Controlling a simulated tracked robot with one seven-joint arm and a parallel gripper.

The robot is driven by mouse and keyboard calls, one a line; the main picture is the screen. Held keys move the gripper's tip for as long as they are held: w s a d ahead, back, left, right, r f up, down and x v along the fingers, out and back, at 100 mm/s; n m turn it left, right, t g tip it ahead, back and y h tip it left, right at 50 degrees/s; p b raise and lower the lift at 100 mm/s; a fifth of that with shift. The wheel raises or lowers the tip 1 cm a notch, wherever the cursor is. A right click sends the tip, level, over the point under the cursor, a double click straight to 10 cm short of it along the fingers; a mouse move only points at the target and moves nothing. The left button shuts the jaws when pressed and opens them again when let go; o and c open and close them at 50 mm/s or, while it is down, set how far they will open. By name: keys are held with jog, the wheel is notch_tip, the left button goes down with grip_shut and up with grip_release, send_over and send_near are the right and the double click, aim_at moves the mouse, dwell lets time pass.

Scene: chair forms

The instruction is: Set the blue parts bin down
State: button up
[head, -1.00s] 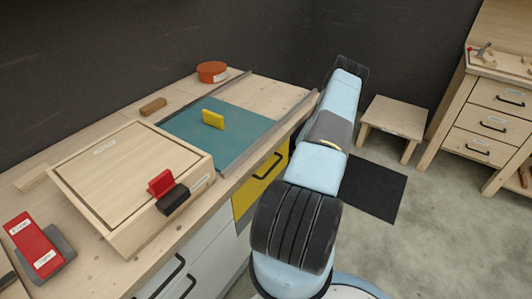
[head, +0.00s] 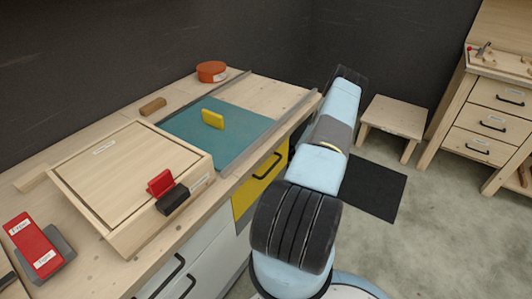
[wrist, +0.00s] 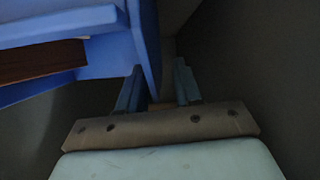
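The blue parts bin (wrist: 146,40) fills the upper left of the wrist view, cut off by the frame edge. One blue wall runs down between the two fingers of my gripper (wrist: 158,85). That wall is close to the left finger, and a grey gap shows between it and the right finger. The fingers stand apart. Whether the left finger touches the wall is unclear. The bin's underside and what it rests on are hidden. In the head view, my own arm hides the gripper, and the bin is not visible.
A dark reddish-brown piece (wrist: 40,62) shows within the bin. The workbench at left carries a wooden box (head: 125,165), a teal mat (head: 222,138), a yellow block (head: 213,119) and an orange round tin (head: 212,71). A low stool (head: 394,115) and black floor mat (head: 374,187) are beyond my arm.

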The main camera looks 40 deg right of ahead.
jog(key=v, duration=1.2)
jog(key=shift+s+a, duration=0.1)
dwell(0.4)
